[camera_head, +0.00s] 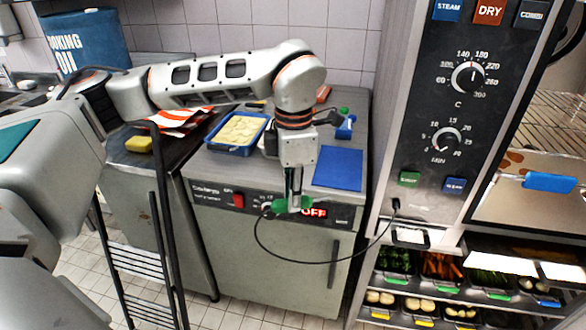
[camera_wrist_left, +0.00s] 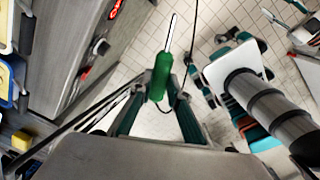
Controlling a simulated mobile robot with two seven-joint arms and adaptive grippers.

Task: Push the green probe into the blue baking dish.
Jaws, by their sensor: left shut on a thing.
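The green probe (camera_head: 279,205) is held by my left gripper (camera_head: 294,202), in front of the counter unit's control panel and below its top edge. In the left wrist view the probe's green handle (camera_wrist_left: 159,80) sits between the closed fingertips, with its thin metal rod (camera_wrist_left: 171,33) pointing away from the gripper. The blue baking dish (camera_head: 229,151) stands on the counter, left of and behind the gripper, filled with pale yellow food. The probe and dish are well apart. My right gripper is not in view.
A black cord (camera_head: 325,262) hangs in a loop from the probe to the oven panel (camera_head: 420,130). A blue mat (camera_head: 339,168) lies right of the gripper. A yellow sponge (camera_head: 139,144) is at left. Trays of vegetables (camera_head: 440,264) sit below the oven.

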